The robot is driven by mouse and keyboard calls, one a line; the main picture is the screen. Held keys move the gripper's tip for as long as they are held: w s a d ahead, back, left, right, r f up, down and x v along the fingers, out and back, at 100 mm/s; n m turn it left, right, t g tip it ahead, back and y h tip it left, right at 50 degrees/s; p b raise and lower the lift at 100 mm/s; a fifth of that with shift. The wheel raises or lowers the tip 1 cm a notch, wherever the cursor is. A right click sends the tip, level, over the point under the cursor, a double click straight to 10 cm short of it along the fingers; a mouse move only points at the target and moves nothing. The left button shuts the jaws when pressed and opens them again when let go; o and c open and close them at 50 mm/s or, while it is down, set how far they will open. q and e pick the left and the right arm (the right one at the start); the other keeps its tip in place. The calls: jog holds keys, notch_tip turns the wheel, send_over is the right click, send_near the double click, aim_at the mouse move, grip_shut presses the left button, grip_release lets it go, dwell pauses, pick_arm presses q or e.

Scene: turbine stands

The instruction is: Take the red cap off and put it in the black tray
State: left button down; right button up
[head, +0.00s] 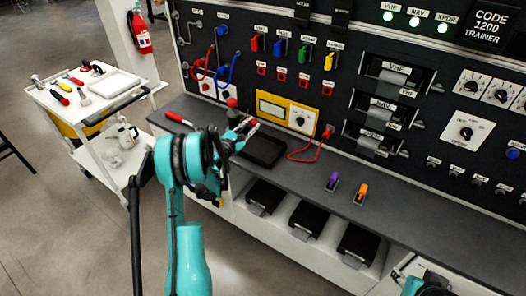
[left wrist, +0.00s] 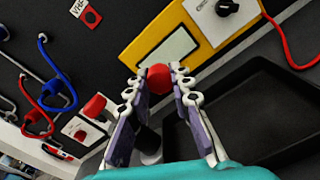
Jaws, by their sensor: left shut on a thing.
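In the left wrist view the round red cap (left wrist: 155,84) sits between the fingertips of the left gripper (left wrist: 162,72). A dark cylinder (left wrist: 149,143) shows behind and between the fingers; I cannot tell whether the cap touches it. The black tray (head: 279,159) lies flat on the bench and looks empty; it also shows right of the fingers in the left wrist view (left wrist: 237,92). My right gripper is out of view; only part of its arm shows at bottom right.
A yellow meter (head: 287,112) stands behind the tray, with a red cable (head: 305,155) at its right. A red-handled tool (head: 178,118) lies left on the bench. Purple (head: 332,181) and orange (head: 361,192) pieces stand to the right. A white tool cart (head: 68,118) is at left.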

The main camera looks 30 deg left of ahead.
pick_arm(q)
jog(key=shift+f+b, duration=1.15)
jog(key=shift+f, duration=1.2)
jog(key=shift+r, duration=0.1)
jog(key=c, duration=1.3)
grip_release()
jog(key=s, duration=1.2)
jog(key=shift+a, duration=0.4)
